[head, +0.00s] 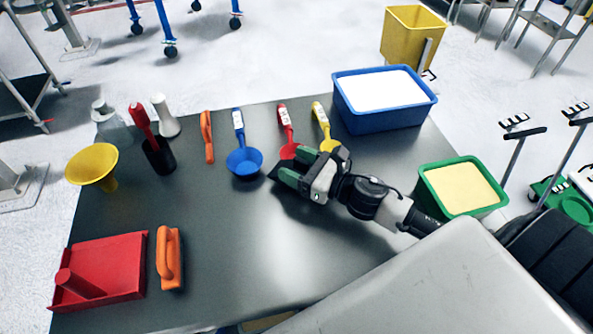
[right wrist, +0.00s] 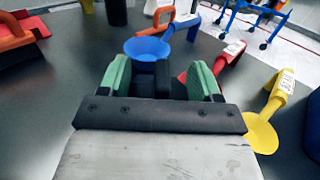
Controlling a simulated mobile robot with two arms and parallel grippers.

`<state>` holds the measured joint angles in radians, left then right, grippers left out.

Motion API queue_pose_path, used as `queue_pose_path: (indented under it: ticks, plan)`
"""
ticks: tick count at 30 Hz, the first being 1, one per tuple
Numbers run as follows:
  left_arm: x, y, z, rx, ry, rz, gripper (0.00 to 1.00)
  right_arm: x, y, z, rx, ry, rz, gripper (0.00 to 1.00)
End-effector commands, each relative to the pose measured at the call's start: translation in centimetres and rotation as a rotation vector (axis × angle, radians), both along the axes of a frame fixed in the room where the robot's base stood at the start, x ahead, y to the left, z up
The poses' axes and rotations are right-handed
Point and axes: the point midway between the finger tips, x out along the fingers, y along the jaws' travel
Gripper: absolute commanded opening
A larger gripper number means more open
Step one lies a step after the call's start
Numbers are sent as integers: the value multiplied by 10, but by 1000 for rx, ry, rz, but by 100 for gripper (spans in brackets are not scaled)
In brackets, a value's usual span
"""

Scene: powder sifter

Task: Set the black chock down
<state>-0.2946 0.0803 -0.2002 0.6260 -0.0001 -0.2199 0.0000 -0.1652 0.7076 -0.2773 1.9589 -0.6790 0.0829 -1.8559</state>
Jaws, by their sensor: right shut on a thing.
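My right gripper (head: 291,167) is over the middle of the dark table, its green-padded fingers pointing left. It is shut on the black chock (head: 274,172), which shows as a dark shape at the fingertips. In the right wrist view the chock (right wrist: 148,82) sits between the two green fingers (right wrist: 163,78), just in front of the blue scoop. It is low over the table; I cannot tell whether its underside touches. Part of it is hidden by the fingers. My left gripper is not in view.
A blue scoop (head: 244,161), red scoop (head: 286,126) and yellow scoop (head: 326,143) lie close beyond the gripper. A blue tub (head: 385,117) and green tub (head: 463,210) stand right. A red dustpan (head: 110,265) and orange tool (head: 169,258) lie left. The front middle table (head: 240,240) is clear.

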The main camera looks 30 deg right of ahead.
Motion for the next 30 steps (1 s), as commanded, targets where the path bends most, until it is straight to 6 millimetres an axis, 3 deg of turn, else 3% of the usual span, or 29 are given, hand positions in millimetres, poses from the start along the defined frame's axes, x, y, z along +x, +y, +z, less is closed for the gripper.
queue_pose_path:
  ticks: [6,17,18,21,22,30]
  plan:
    - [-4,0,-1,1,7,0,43,0,0,-27,2,1,-2,35]
    - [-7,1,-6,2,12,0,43,0,0,-31,1,1,0,35]
    - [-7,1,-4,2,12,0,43,0,0,-30,0,1,0,70]
    - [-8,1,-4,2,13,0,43,0,0,-30,0,1,0,85]
    - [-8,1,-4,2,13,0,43,0,0,-30,0,1,0,89]
    - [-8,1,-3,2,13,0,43,0,0,-29,0,1,0,89]
